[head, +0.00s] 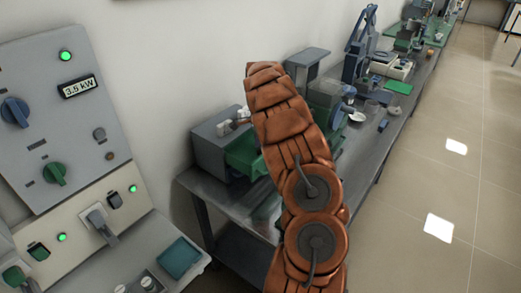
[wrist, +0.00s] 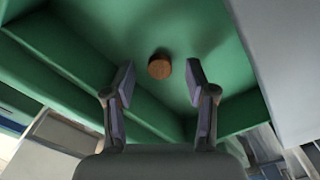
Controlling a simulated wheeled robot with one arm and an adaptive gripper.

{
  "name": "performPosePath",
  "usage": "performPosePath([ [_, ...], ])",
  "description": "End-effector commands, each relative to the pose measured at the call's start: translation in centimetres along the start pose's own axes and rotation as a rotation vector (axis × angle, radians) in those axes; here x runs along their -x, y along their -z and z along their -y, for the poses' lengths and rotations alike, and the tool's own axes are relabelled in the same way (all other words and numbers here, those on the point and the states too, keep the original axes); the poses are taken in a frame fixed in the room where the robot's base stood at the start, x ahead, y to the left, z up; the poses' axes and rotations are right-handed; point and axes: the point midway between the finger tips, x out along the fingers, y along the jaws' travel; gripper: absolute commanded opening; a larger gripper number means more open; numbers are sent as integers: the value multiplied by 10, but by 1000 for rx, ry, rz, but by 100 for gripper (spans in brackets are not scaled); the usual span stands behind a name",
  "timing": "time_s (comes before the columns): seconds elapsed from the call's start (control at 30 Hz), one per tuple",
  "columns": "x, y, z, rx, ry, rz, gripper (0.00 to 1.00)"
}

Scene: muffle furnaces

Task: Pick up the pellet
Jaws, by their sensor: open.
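The pellet (wrist: 160,68) is a small brown-orange disc in the wrist view. It lies on a green surface that looks like the inside of a green tray (wrist: 75,75). My gripper (wrist: 159,80) is open, with one finger to the left of the pellet and one to the right. Clear gaps show between the pellet and both fingers, and nothing is held. In the head view my orange arm hides the gripper and the pellet. Part of a green tray (head: 242,153) shows there beside my arm.
A grey box-shaped machine (head: 212,147) stands by the wall on the long grey bench (head: 220,195). More equipment, including a blue-grey stand (head: 358,55), lines the bench farther back. A control panel (head: 70,110) is at the left. The tiled floor (head: 435,180) at right is clear.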

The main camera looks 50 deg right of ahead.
Motion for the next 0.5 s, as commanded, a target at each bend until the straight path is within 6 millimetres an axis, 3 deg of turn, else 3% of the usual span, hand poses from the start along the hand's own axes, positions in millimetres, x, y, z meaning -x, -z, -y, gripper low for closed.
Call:
performPosePath([
  [0.3, -6, 0, 0, 0, -1, 0, 56],
  [0.5, -6, 0, 0, 0, -1, 0, 36],
])
